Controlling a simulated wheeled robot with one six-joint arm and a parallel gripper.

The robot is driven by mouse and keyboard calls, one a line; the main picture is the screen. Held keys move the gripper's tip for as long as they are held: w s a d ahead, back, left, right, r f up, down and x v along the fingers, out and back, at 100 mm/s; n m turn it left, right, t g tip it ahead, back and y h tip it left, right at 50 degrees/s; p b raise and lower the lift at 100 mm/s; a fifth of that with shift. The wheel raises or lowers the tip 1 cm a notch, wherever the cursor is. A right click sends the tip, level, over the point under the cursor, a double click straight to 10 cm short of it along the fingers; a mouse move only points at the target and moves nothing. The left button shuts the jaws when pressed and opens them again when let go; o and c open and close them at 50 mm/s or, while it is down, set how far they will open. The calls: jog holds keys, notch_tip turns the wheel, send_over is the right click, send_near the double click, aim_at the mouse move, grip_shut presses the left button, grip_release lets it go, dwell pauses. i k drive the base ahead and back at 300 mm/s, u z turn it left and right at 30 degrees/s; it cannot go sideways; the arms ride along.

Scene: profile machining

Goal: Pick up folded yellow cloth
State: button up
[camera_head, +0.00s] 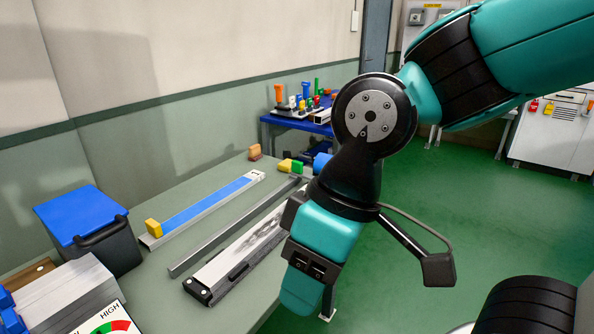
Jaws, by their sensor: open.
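A small yellow piece (285,165) lies at the far end of the grey-green bench, beside a green piece (297,167). It may be the folded yellow cloth, but it is too small to tell. Another yellow piece (153,228) sits at the near end of a blue-topped bar and looks like a block. My gripper (300,292) hangs over the bench's right edge, pointing down. It is open, with nothing seen in it, well to the right of the near yellow piece and nearer than the far one. My arm hides part of the bench's far right.
Long metal profiles (235,225) lie along the bench (190,190). A black bin with a blue lid (85,215) and stacked grey plates (65,295) stand at the left. A brown piece (255,152) lies at the back. A blue table (318,128) with tools stands beyond. Green floor is open at right.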

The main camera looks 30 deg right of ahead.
aim_at(285, 166)
jog(key=u, duration=0.2)
jog(key=k, duration=0.25)
jog(key=z, duration=1.35)
jog(key=i, duration=0.7)
jog(key=z, duration=0.35)
jog(key=i, duration=1.3)
jog(key=u, duration=1.3)
jog(key=i, duration=0.5)
jog(key=u, duration=0.55)
